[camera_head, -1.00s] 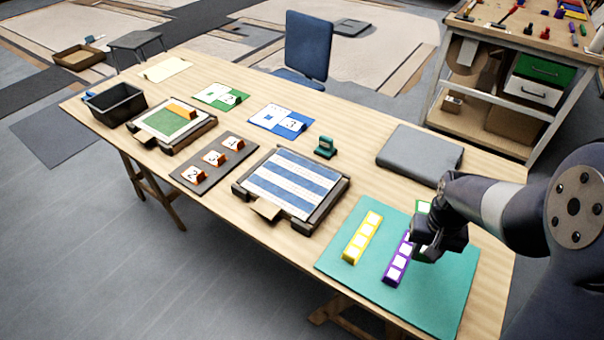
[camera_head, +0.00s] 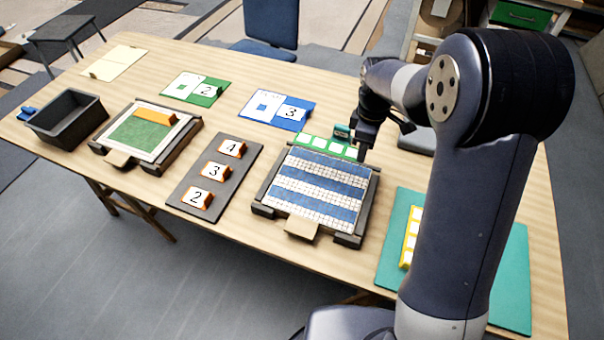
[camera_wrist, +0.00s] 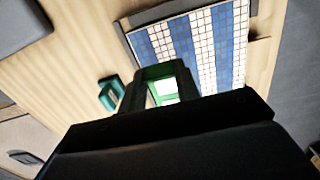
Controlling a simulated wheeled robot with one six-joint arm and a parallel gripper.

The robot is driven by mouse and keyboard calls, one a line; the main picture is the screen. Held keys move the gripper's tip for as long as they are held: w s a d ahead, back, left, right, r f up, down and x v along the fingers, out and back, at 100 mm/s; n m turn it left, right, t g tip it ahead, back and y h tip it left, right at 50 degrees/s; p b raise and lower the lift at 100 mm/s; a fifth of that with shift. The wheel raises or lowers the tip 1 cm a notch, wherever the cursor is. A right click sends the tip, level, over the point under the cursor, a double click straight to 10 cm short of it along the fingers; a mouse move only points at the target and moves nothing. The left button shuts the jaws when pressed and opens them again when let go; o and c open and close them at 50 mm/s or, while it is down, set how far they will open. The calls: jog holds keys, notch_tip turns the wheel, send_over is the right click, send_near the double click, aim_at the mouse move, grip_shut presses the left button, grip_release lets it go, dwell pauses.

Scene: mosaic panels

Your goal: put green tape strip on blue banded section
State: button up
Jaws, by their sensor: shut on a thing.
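The green tape strip (camera_head: 312,143), with white squares along it, is held by my gripper (camera_head: 362,140) near its right end. The strip lies across the far edge of the blue banded section (camera_head: 322,173), a framed panel with blue and white tiled bands. I cannot tell whether the strip touches the panel. In the wrist view the strip (camera_wrist: 166,90) shows between my gripper's fingers, and the blue banded section (camera_wrist: 208,45) is ahead to the right.
A teal holder (camera_wrist: 110,93) stands beside the panel's far edge. The orange number cards' tray (camera_head: 190,178) lies left of it. A teal mat with a yellow strip (camera_head: 409,240) is to the right, partly hidden by my arm. A green panel (camera_head: 145,132) and dark bin (camera_head: 84,122) are farther left.

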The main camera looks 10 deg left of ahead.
jog(key=p, duration=0.2)
send_near(356, 180)
notch_tip(356, 180, down, 5)
jog(key=shift+f, duration=0.4)
jog(key=shift+f+b, duration=0.3)
jog(key=shift+b, duration=0.2)
jog(key=o, duration=0.9)
jog(key=shift+r, duration=0.1)
notch_tip(356, 180, up, 12)
jog(key=shift+r+b, duration=0.2)
jog(key=shift+b, duration=0.2)
